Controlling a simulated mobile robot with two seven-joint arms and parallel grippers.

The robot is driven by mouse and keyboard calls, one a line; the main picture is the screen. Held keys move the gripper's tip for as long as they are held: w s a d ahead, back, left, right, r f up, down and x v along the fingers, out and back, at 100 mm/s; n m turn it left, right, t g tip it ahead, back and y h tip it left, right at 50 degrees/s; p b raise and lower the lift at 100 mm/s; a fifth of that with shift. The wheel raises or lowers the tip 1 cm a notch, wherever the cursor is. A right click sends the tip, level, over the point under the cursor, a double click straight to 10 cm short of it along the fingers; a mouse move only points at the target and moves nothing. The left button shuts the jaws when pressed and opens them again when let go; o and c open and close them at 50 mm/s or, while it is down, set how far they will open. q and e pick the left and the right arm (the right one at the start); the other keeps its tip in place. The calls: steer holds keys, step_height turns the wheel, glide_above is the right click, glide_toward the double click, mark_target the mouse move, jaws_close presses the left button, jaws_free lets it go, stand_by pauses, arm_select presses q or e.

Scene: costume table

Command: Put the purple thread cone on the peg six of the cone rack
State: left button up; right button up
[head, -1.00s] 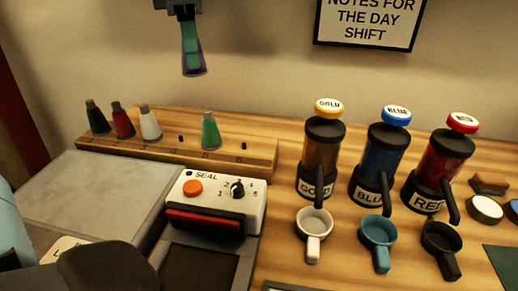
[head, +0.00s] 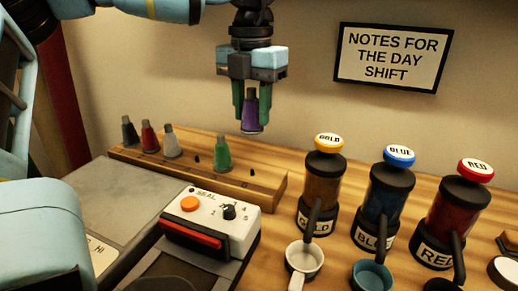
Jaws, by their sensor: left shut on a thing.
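The purple thread cone (head: 250,114) hangs upright between the green fingers of my left gripper (head: 251,98), which is shut on it. My left arm comes in across the top from the left. The cone is held in the air, apart from the wooden cone rack (head: 272,189), and appears in the picture above the rack's right part. The rack carries a black cone, a red cone, a white cone and a green cone (head: 222,155). A bare peg (head: 197,158) shows between the white and green cones. The rack's right end, beyond the green cone, holds no cone. My right gripper is not in view.
A seal machine (head: 212,222) with an orange button stands in front of the rack. Gold, blue and red dispensers (head: 319,190) stand to the right, with cups before them. A grey panel (head: 110,205) lies at left. A sign (head: 391,58) hangs on the wall.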

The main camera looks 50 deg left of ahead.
arm_select(q)
steer(key=shift+f, duration=0.1)
steer(key=b, duration=0.1)
glide_above(252, 170)
step_height(252, 170, down, 4)
steer(key=shift+f, duration=0.55)
steer(key=shift+f, duration=0.4)
step_height(252, 170, down, 4)
steer(key=shift+w+b, duration=0.1)
steer(key=shift+b, duration=0.5)
steer(key=shift+f, duration=0.1)
steer(key=o, duration=1)
